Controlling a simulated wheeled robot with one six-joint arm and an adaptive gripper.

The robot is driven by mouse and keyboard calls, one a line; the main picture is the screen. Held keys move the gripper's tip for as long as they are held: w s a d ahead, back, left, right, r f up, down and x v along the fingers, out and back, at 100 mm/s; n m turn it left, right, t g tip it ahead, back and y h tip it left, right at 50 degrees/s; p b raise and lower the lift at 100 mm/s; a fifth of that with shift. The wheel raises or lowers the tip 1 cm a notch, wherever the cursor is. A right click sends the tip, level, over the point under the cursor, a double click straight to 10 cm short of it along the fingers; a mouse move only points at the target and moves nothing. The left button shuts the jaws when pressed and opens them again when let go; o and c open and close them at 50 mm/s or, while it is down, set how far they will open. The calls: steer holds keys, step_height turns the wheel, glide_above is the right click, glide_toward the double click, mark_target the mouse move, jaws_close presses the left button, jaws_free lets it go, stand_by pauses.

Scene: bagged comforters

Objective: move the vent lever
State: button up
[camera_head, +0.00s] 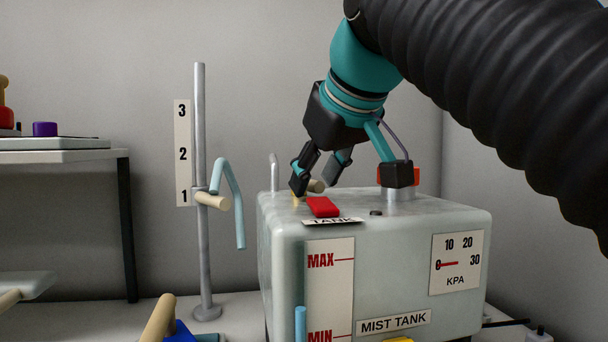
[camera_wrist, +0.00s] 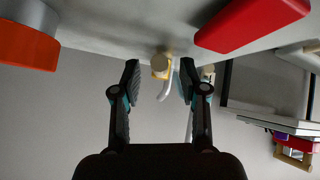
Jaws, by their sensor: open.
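My gripper (camera_head: 318,184) is open, pointing down at the tank's top. In the wrist view my gripper (camera_wrist: 158,80) has the tan knob (camera_wrist: 160,62) between and just beyond its two fingertips. Whether either finger touches it I cannot tell.
A red block (camera_head: 323,207) above a TANK label and a red-topped metal fitting (camera_head: 400,190) flank the knob on the tank. A thin grey pipe (camera_head: 274,170) rises behind. A pole (camera_head: 200,240) with a blue hose stands left, a shelf (camera_head: 60,156) farther left.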

steer(key=shift+c, duration=0.2)
jaws_close()
steer(key=shift+d, duration=0.1)
steer(key=shift+w+d+n+y+p, duration=0.2)
steer(key=shift+n+y+p, duration=0.15)
steer(key=shift+n+y, duration=0.2)
steer(key=shift+o, duration=0.2)
jaws_free()
